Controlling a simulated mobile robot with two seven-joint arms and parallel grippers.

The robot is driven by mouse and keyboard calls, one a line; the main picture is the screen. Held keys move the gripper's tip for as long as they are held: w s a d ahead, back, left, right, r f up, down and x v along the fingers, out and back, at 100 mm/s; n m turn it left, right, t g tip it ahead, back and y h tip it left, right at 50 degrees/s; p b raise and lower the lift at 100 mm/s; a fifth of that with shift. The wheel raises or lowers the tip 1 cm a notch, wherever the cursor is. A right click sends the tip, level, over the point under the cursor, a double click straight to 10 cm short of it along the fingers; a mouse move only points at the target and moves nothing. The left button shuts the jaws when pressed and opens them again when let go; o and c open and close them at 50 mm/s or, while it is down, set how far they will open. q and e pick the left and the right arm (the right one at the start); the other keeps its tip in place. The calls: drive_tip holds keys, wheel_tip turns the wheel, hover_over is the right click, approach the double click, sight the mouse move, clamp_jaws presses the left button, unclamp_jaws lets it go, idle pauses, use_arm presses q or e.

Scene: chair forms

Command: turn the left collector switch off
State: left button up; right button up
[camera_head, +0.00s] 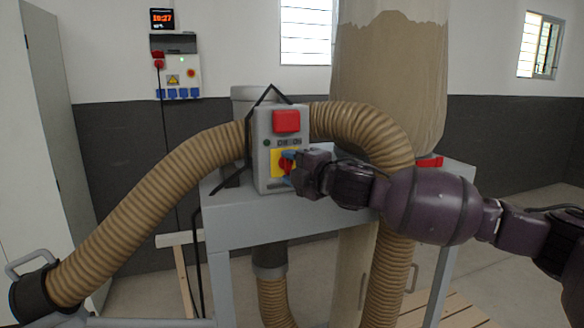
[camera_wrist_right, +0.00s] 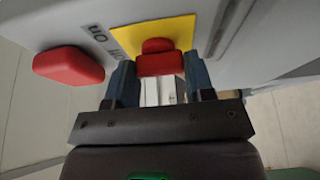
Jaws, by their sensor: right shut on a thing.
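The collector's grey switch box (camera_head: 264,181) stands upright on the machine's grey frame, near the middle of the head view. On its lower front is a yellow plate with a red rotary knob (camera_head: 284,164). The knob also shows in the right wrist view (camera_wrist_right: 160,60), in front of the yellow plate (camera_wrist_right: 178,30). My right gripper (camera_head: 290,167) reaches in from the right, its blue fingers on either side of the knob and shut on it. The fingers partly hide the knob in the head view, and its exact angle is hard to tell. My left gripper is out of view.
A red block-shaped part (camera_head: 286,121) sits above the knob on the same box. Ribbed brown hoses (camera_head: 150,205) curve past both sides. A large beige filter bag (camera_head: 388,75) stands behind. A wall socket panel (camera_head: 177,78) hangs at the back left.

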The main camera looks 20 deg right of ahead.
drive_tip(key=o, duration=0.9)
drive_tip(key=shift+b+v, duration=1.3)
drive_tip(key=shift+v, duration=4.15)
